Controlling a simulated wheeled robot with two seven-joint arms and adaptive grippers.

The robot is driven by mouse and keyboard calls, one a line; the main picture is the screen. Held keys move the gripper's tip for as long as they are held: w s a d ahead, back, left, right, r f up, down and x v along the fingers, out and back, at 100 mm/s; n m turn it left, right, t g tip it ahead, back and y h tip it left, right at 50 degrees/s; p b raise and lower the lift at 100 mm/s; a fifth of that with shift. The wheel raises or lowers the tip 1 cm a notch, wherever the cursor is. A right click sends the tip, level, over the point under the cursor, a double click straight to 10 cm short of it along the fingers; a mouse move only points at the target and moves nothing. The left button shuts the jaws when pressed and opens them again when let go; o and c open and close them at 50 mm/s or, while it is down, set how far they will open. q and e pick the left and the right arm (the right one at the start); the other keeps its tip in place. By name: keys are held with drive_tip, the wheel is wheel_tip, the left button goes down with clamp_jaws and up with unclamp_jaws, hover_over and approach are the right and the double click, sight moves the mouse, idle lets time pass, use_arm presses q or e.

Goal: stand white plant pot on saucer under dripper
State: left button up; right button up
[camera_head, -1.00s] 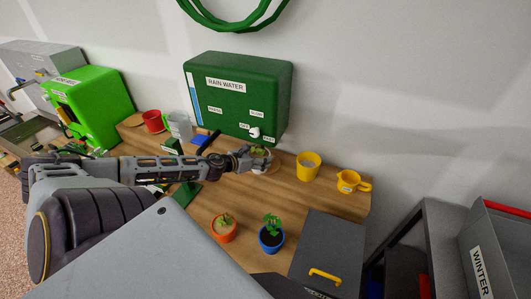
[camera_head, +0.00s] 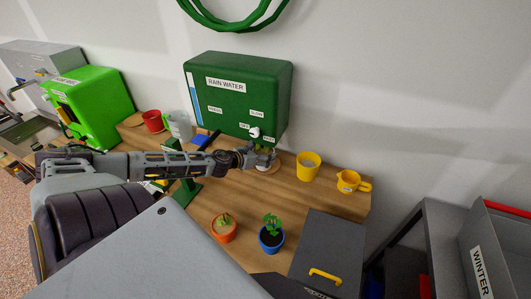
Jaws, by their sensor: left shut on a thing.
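My left gripper (camera_head: 262,157) reaches in from the left, just below the front of the green rain water tank (camera_head: 238,103). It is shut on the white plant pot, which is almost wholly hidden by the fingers. A pale round edge, seemingly the saucer (camera_head: 270,171), shows just below the fingers. I cannot tell whether the pot touches it. The dripper outlet is hard to make out behind the gripper; a white knob (camera_head: 254,132) sits on the tank just above. My right gripper does not show.
A yellow pot (camera_head: 308,167) and yellow mug (camera_head: 352,182) stand to the right. Orange (camera_head: 224,229) and blue (camera_head: 271,234) potted plants stand nearer. A grey box lid with yellow handle (camera_head: 324,275) is at front right. A red mug (camera_head: 154,121) stands left.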

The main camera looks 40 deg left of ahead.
use_arm(q)
drive_tip(key=shift+w+r, duration=0.1)
drive_tip(key=shift+w, duration=0.6)
drive_tip(key=shift+f, duration=0.3)
drive_tip(key=o, duration=1.3)
drive_tip(key=shift+c, duration=0.2)
drive_tip(key=shift+s+r, duration=0.25)
drive_tip(key=shift+s, duration=0.3)
drive_tip(key=d+v, duration=0.1)
drive_tip(key=v, duration=0.9)
drive_tip(key=shift+s+a+r, duration=0.2)
drive_tip(key=shift+s+a, duration=0.2)
drive_tip(key=shift+a, duration=0.1)
idle(0.7)
idle(0.6)
